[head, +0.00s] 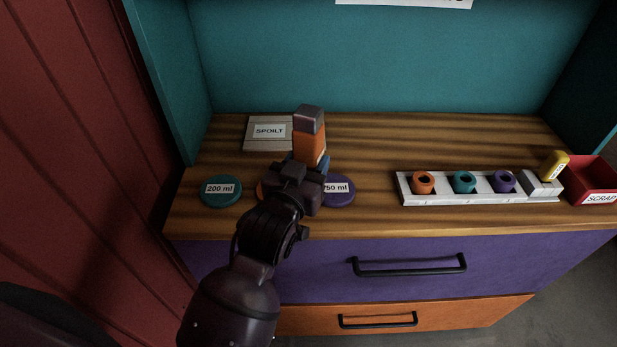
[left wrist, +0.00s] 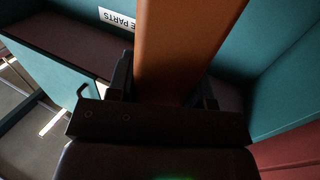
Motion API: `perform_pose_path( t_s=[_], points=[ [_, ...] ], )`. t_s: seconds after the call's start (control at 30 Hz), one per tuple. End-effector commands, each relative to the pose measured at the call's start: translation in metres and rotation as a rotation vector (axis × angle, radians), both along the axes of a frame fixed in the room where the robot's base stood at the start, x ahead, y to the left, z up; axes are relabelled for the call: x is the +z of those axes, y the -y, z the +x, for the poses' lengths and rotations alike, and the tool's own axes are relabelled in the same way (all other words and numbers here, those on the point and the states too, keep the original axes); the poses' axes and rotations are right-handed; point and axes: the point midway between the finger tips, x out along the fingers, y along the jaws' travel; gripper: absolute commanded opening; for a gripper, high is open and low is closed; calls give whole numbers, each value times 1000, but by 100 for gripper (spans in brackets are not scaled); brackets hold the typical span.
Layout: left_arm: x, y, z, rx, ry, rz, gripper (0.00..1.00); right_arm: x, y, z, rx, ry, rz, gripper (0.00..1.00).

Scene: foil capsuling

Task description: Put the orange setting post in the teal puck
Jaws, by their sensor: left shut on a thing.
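The orange setting post (head: 309,145) stands roughly upright in my left gripper (head: 308,168), with a dark block-like top end. In the left wrist view the post (left wrist: 185,45) fills the space between the two fingers, which are shut on it. The teal puck (head: 221,191), labelled "200 ml", lies flat on the wooden top to the left of my left gripper, apart from it. The post's lower end is hidden behind the gripper. My right gripper is not in view.
A purple puck (head: 340,191) and a mostly hidden orange puck (head: 262,189) lie by my left gripper. A "SPOILT" board (head: 268,144) is behind. A white rack (head: 433,198) with orange, teal and purple rings, a yellow tag (head: 555,164) and a red scrap bin (head: 594,182) stand right.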

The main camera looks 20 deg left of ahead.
Motion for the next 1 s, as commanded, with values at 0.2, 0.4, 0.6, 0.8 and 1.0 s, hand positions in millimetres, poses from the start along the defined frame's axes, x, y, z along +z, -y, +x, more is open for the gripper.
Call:
perform_pose_path(
  t_s=[0.2, 0.4, 0.6, 0.8, 1.0],
  points=[
    [-31, 0, 0, 0, -2, -2, 9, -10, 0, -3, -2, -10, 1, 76],
    [-37, 0, 0, 0, 1, -1, 9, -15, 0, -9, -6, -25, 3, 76],
    [-37, 0, 0, 0, 1, -1, 9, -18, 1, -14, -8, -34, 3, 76],
    [-41, 0, 0, 0, -1, -1, 57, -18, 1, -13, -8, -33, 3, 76],
    [-41, 0, 0, 0, -1, -1, 72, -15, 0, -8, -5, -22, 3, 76]
  ],
)
